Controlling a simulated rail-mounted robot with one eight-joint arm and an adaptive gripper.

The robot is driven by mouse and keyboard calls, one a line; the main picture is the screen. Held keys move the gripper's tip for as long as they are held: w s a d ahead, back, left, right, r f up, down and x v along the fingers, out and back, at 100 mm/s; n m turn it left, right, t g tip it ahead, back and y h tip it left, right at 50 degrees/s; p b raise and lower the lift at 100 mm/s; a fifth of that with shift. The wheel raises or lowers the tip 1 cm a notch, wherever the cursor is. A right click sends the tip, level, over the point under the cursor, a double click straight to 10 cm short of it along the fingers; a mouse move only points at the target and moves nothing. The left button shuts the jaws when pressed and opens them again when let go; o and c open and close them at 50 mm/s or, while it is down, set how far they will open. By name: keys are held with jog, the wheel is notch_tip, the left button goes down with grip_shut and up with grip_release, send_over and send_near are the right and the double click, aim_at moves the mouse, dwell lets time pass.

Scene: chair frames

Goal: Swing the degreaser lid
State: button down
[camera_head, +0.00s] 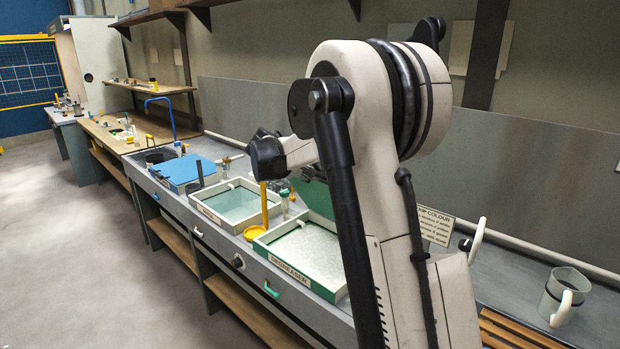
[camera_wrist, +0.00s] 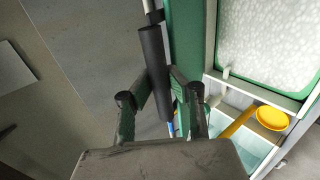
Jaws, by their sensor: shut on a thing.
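The degreaser tank (camera_head: 288,269) has a green rim and a name label on its front. Its pale, speckled liquid is uncovered, and also shows at upper right in the wrist view (camera_wrist: 268,40). The green lid (camera_head: 318,197) stands raised at the tank's back, partly hidden by my arm. The wrist view shows a narrow green strip of it (camera_wrist: 184,35), with a black bar handle (camera_wrist: 152,62) alongside. My gripper (camera_wrist: 158,88) is shut on that handle, one finger on each side. In the head view my arm hides the grip.
A tank of clear teal liquid (camera_head: 203,207) adjoins on the left, with a yellow ladle (camera_head: 264,205) at its near corner. A blue-covered tank (camera_head: 183,170) stands beyond. A grey jug (camera_head: 562,297) and a sign (camera_head: 435,226) are to the right. The aisle floor is clear.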

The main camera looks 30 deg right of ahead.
jog(key=shift+d+r, duration=0.2)
jog(key=shift+d, duration=0.15)
jog(key=w+d+r+p, duration=0.1)
jog(key=d+r, duration=0.2)
jog(key=d, duration=0.4)
jog(key=shift+w+d, duration=0.2)
jog(key=shift+w, duration=0.2)
jog(key=c, duration=1.5)
grip_release()
jog(key=shift+a, duration=0.1)
jog(key=v, duration=1.2)
jog(key=shift+w+r, duration=0.1)
